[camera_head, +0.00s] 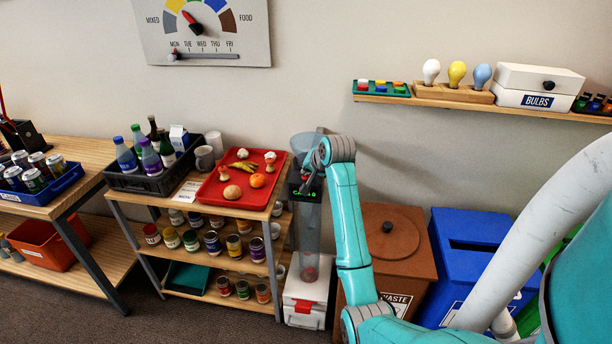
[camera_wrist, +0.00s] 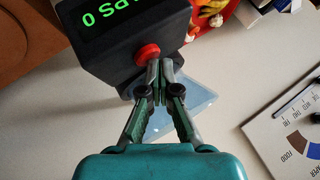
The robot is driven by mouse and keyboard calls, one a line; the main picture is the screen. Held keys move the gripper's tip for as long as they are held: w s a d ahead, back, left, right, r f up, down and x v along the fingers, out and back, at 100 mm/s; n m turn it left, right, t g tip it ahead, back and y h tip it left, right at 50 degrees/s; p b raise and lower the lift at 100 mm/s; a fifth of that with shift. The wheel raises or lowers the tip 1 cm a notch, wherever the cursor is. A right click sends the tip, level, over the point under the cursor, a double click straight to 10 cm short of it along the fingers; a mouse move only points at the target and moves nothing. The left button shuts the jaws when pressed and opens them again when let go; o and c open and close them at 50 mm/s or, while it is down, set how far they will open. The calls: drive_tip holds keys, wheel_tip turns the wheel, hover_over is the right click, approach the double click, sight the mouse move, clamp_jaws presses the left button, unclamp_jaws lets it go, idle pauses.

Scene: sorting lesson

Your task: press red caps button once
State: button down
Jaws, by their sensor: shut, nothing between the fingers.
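The red caps button (camera_wrist: 148,54) sticks out of a black box (camera_wrist: 120,40) with a green display reading "CAPS 0", upside down in the wrist view. My gripper (camera_wrist: 160,66) is shut and empty, its fingertips right beside the button and overlapping its edge in the picture. I cannot tell whether they touch it. In the head view the black box (camera_head: 304,192) sits on a tall clear tube (camera_head: 311,235) above a white base (camera_head: 304,302). My gripper (camera_head: 312,178) is at the box there, and the button is hidden.
A shelf unit with a red food tray (camera_head: 213,199) and a dark bottle crate (camera_head: 143,180) stands left of the tube. A brown waste bin (camera_head: 390,228) and blue bin (camera_head: 470,228) stand to the right. A wall shelf (camera_head: 480,108) holds bulbs above.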

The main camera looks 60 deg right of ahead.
idle(0.4)
drive_tip(key=shift+r, duration=0.85)
drive_tip(key=shift+r, duration=0.1)
drive_tip(key=shift+r, duration=2.4)
